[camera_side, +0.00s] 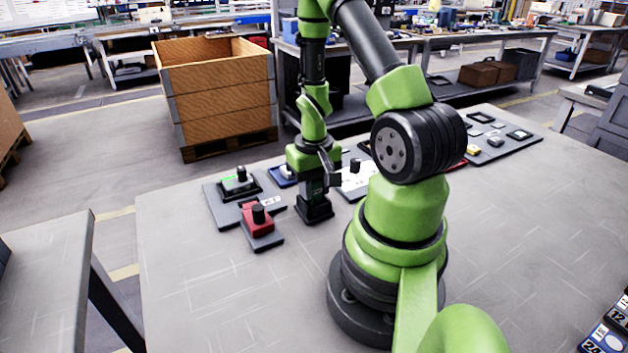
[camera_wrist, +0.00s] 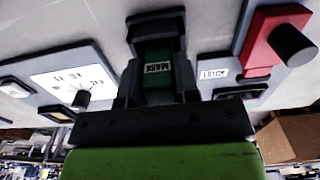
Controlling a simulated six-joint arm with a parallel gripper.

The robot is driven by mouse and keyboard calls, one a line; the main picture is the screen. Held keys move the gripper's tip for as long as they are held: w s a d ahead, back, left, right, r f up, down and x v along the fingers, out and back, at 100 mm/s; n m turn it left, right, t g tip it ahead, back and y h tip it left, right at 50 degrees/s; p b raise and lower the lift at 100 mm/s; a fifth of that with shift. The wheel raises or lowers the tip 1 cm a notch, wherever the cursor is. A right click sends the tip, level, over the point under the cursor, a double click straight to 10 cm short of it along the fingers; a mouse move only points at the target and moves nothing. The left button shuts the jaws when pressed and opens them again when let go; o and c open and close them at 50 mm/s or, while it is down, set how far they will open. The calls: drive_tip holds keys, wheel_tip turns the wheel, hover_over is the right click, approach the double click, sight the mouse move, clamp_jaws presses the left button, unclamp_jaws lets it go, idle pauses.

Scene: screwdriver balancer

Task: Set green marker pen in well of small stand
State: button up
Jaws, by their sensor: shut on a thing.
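My gripper (camera_side: 313,184) points down over the small black stand (camera_side: 315,211) near the table's left part. In the wrist view my gripper (camera_wrist: 157,82) is shut on the green marker pen (camera_wrist: 158,60), which has a white label. The stand (camera_wrist: 153,20) lies just beyond the fingertips, in line with the pen. The pen's lower end meets or enters the stand; I cannot tell how deep it sits. In the side view the fingers and wrist hide most of the pen.
Left of the stand is a red block with a black knob (camera_side: 258,219) on a grey plate. Behind it is a black device with a green light (camera_side: 239,182). A white dial panel (camera_side: 357,181) lies close on the right. The table front left (camera_side: 210,300) is clear.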

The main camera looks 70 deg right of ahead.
drive_tip(key=o, duration=1)
wheel_tip(320, 180, up, 10)
drive_tip(key=shift+f, duration=0.1)
wheel_tip(320, 180, up, 5)
drive_tip(key=shift+r, duration=0.1)
idle(0.7)
idle(0.6)
